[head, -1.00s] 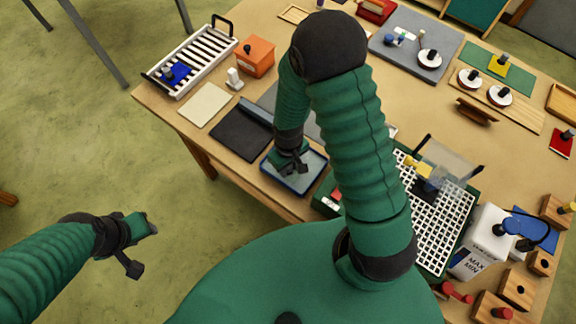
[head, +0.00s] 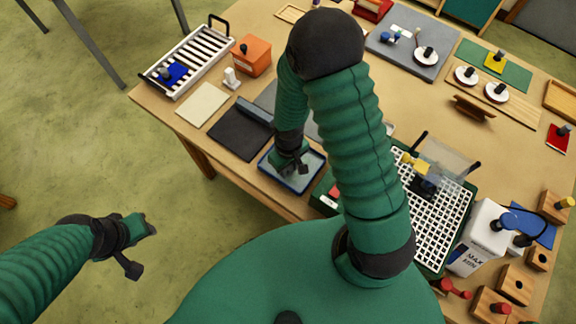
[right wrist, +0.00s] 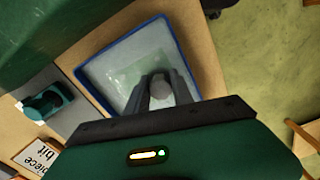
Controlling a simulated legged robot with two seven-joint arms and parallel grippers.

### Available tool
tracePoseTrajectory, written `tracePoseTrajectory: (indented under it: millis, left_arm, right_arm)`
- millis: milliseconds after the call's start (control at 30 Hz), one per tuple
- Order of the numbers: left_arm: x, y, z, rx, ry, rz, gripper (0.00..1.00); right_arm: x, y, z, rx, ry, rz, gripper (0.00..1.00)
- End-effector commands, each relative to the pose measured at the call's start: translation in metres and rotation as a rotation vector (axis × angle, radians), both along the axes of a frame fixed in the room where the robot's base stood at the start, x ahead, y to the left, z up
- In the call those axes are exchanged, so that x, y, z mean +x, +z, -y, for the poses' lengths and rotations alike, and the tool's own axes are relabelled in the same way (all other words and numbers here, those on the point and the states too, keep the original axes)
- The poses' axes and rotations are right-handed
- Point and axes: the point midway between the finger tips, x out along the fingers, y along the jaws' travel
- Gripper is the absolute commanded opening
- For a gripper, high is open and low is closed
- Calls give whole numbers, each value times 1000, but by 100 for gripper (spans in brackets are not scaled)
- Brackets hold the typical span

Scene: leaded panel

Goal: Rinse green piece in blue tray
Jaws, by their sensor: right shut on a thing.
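The blue tray (head: 318,172) is a shallow, blue-rimmed tray of clear water near the table's front edge. It fills much of the right wrist view (right wrist: 88,78). My right gripper (head: 298,168) is low over the tray. Its fingers (right wrist: 160,88) are shut on a grey round knob. A pale, see-through green piece (right wrist: 130,72) shows under the knob, inside the tray's rim. I cannot tell how deep it sits in the water. In the head view my arm and gripper hide the piece. My left gripper (head: 142,240) hangs over the floor, away from the table; its jaw opening is unclear.
A dark mat (head: 238,138) lies left of the tray. A white slotted rack (head: 200,60) and an orange box (head: 252,58) stand at the back left.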

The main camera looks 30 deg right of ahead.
Motion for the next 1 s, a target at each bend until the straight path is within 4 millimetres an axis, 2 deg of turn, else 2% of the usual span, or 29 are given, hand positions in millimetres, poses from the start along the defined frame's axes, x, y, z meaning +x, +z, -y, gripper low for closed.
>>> tracePoseTrajectory:
  millis: [1000]
  left_arm:
    - [0, 2, 0, 0, 0, 0, 36]
  right_arm:
    - [13, 0, -6, 0, 0, 0, 0]
